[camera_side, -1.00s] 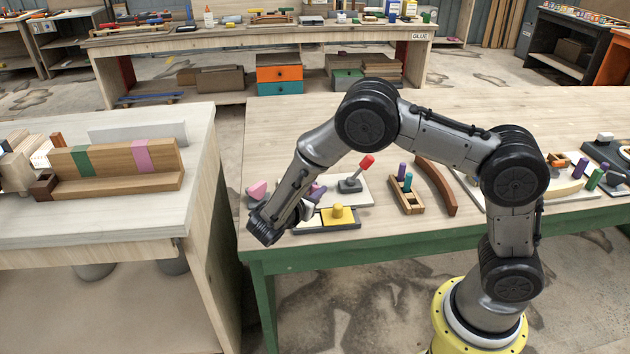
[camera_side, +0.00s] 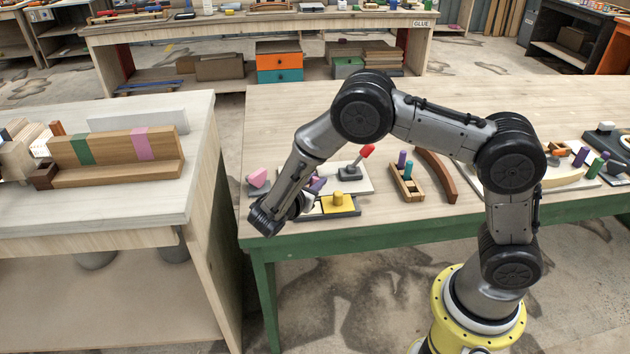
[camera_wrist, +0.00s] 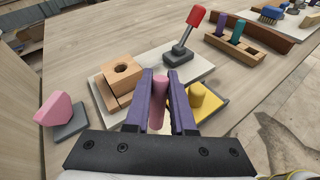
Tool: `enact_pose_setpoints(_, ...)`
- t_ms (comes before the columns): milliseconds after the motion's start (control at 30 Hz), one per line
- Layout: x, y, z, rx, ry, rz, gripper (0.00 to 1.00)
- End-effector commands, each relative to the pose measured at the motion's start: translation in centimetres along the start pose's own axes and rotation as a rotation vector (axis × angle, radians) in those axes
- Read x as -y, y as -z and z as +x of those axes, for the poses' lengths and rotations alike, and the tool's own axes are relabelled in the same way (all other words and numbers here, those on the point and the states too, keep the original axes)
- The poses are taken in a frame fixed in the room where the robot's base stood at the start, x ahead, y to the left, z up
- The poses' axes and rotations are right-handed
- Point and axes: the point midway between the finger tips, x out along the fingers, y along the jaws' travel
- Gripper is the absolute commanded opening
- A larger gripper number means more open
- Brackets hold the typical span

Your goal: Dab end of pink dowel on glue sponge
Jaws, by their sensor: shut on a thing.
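My gripper (camera_wrist: 160,88) has purple fingers shut on a pink dowel (camera_wrist: 157,97), which stands between them in the wrist view. The yellow glue sponge (camera_wrist: 207,100) sits in a dark tray just right of the fingers, partly hidden by the right finger. In the side view the sponge (camera_side: 338,202) is near the front edge of the bench, and my gripper (camera_side: 317,185) is close to its left. The dowel cannot be made out there. The dowel's lower end is hidden, so I cannot tell whether it touches the sponge.
A wooden block with a round hole (camera_wrist: 122,70) lies left of the fingers. A red-handled lever (camera_wrist: 190,32) stands behind. A pink wedge (camera_wrist: 55,110) rests on a grey base at left. A wooden rack (camera_side: 406,182) holds purple and teal dowels to the right.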

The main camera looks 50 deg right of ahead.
Motion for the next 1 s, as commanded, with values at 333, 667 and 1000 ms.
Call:
enact_pose_setpoints(333, 0.04, 0.33, 0.11, 0.0, 0.0, 0.0, 0.0)
enact_pose_setpoints(667, 0.09, 0.68, 0.22, 0.0, 0.0, -0.001, 0.0)
enact_pose_setpoints(1000, 0.14, 1.02, 0.33, 0.0, 0.0, -0.001, 0.0)
